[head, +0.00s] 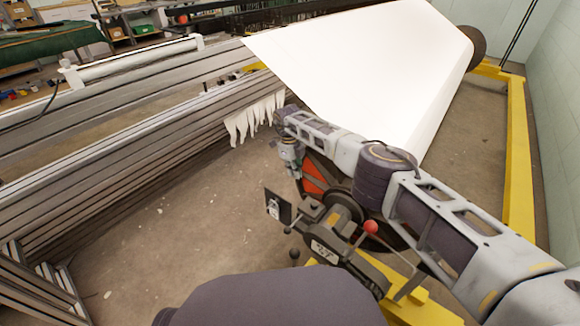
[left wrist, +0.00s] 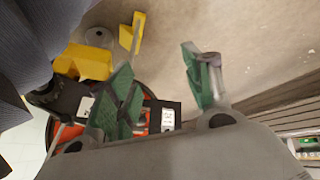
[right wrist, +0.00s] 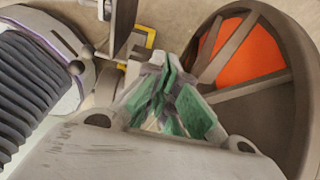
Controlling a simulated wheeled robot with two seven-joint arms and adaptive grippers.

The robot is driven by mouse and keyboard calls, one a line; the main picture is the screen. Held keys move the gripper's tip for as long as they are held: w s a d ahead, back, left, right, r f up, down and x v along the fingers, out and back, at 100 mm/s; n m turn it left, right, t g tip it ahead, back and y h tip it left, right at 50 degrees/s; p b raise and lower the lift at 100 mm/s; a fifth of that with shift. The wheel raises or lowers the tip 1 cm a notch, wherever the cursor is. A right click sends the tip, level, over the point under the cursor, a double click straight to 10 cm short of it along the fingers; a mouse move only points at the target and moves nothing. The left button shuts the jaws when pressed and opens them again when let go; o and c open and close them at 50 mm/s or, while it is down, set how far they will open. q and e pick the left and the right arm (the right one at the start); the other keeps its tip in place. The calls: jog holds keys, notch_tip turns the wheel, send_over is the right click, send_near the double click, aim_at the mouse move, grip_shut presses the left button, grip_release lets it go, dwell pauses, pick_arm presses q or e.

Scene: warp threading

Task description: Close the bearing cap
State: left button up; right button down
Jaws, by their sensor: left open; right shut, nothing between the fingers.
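The dark bearing block (head: 325,235) with a "27" label stands at the near end of the roll. A lever with a red ball knob (head: 370,227) sticks up from it. A dark plate with a white label (head: 284,211) juts out on its left; I cannot tell for sure which part is the cap. My right gripper (head: 290,165) hangs beyond the block, beside the orange-spoked wheel (right wrist: 245,50). Its green-padded fingers (right wrist: 163,75) are shut and empty. My left gripper (left wrist: 160,65) is open and empty, with the labelled black plate (left wrist: 165,116) behind its fingers.
The large white roll (head: 375,65) fills the back, held in a yellow frame (head: 518,160). Long metal beams (head: 110,130) run along the left. White fringe (head: 255,117) hangs at the beam end. Bare floor (head: 190,215) lies left of the block.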

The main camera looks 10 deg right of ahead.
pick_arm(q)
notch_tip(320, 180, down, 7)
jog(key=d+t+h+b, duration=0.1)
jog(key=b, duration=0.3)
jog(key=shift+w+d+n, duration=0.15)
jog(key=shift+d+n, duration=0.05)
jog(key=shift+n, duration=0.1)
pick_arm(e)
jog(key=shift+w+a+r, duration=0.35)
jog(key=shift+a+r, duration=0.05)
jog(key=shift+r, duration=0.15)
jog(key=shift+w+a+r, duration=0.35)
jog(key=shift+r, duration=0.15)
